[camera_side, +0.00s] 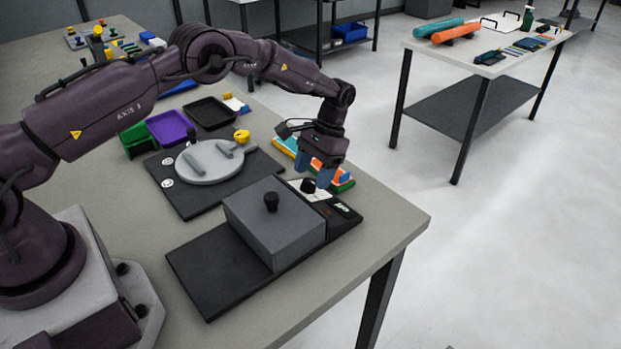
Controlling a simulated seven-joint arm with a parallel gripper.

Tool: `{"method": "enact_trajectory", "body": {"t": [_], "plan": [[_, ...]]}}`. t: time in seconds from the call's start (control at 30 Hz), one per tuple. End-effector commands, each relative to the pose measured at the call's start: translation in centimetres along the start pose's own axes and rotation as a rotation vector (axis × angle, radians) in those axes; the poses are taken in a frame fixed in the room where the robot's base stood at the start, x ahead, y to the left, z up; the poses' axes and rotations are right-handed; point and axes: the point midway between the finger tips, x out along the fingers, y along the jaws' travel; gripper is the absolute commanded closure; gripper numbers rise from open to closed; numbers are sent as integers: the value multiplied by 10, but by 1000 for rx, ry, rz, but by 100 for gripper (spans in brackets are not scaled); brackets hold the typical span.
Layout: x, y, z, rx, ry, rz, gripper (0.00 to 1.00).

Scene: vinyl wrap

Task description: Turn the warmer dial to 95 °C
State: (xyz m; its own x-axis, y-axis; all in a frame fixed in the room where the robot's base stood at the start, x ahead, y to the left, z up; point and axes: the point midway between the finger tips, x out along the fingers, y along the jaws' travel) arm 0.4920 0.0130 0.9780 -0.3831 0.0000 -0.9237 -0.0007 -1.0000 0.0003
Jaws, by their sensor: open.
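The warmer is a grey lidded box (275,225) with a black knob on top, standing on a black base plate. Its control panel is at the far right end of the base, with a black dial (308,186) on a white scale plate and a small display (342,207) beside it. My gripper (313,177) points down with its two blue fingers apart, just above or around the dial. I cannot tell whether the fingers touch the dial. The dial's pointer and the scale marks are too small to read.
A round grey plate device (208,163) on a black base stands left of the gripper. Black (210,112) and purple (170,127) trays lie behind it. Coloured items (343,183) lie just behind the panel. The table's right edge is near; its front right corner is clear.

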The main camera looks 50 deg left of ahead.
Motion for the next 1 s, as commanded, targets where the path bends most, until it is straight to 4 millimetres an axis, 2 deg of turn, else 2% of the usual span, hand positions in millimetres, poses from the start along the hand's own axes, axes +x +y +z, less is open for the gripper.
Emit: {"method": "enact_trajectory", "body": {"t": [0.1,0.2,0.5,0.57,0.7,0.73,1.0], "plan": [[14,0,0,0,-2,0,38],[19,0,0,0,1,0,38],[21,0,0,0,1,0,38],[21,0,0,0,1,0,50],[21,0,0,0,1,0,82],[21,0,0,0,1,0,87],[21,0,0,19,1,0,87]]}}
